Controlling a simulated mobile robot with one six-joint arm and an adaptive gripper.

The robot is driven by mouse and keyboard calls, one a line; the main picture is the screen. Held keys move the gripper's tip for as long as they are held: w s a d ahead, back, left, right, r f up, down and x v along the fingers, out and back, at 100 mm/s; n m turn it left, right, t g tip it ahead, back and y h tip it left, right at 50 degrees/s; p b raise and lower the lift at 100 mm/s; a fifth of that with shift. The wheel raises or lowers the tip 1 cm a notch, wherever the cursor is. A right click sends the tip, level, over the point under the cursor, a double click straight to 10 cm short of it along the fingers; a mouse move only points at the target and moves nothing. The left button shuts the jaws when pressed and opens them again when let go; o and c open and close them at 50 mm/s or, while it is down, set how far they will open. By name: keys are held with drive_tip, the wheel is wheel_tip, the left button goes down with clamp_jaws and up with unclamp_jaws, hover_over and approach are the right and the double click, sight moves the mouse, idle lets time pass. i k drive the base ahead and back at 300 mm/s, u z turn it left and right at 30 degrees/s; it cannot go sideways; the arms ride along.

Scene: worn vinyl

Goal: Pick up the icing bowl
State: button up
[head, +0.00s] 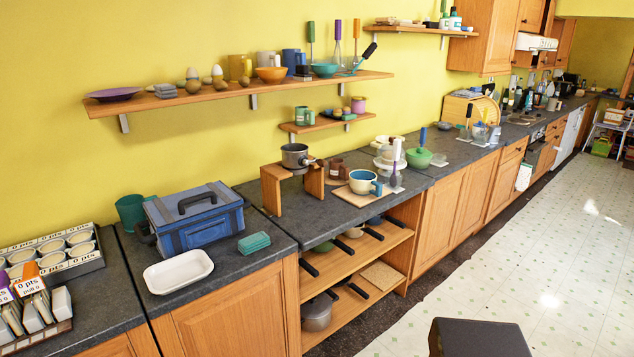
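No bowl in view is labelled as the icing bowl, so I cannot tell which one it is. A blue bowl with a cream inside and a side handle (363,182) stands on a board on the middle counter. An orange bowl (271,74) and a teal bowl (324,70) sit on the long wall shelf. My gripper is not in view.
A blue toolbox (195,216), a white tray (178,271) and a small green box (254,242) crowd the near counter. A wooden stand (272,190) bears a grey pot (295,155). Open shelves below hold pans. The tiled floor (560,240) at right is clear.

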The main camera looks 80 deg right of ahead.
sight(362, 182)
drive_tip(key=k, duration=2.2)
drive_tip(key=z, duration=2)
drive_tip(key=i, duration=0.75)
drive_tip(key=u, duration=0.2)
